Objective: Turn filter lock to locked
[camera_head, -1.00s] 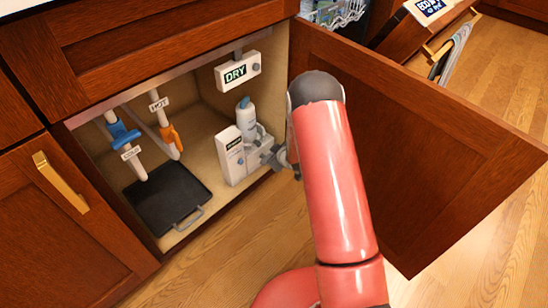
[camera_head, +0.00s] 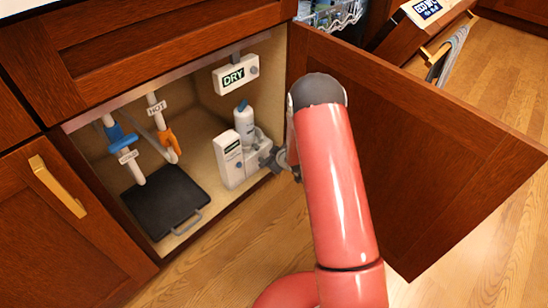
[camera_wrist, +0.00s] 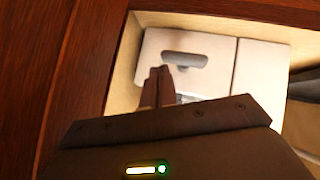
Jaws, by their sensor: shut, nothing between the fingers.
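A white housing (camera_head: 229,162) with a dark label and a small blue knob stands inside the open cabinet at its right side. The label is too small to read, so I cannot tell which part is the filter lock or how it is set. My gripper (camera_head: 268,158) is beside the housing's right side, partly hidden by my arm. In the wrist view its shut, empty fingers (camera_wrist: 162,74) point at a white face (camera_wrist: 215,62) with a dark rounded slot. The fingertips overlap the area just below the slot's left end; contact cannot be told.
A white bottle (camera_head: 244,124) stands behind the housing. A DRY box (camera_head: 236,75) hangs above. Blue (camera_head: 122,137) and orange (camera_head: 169,140) valve handles and a black tray (camera_head: 165,203) are to the left. The open cabinet door (camera_head: 400,150) is right of my arm.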

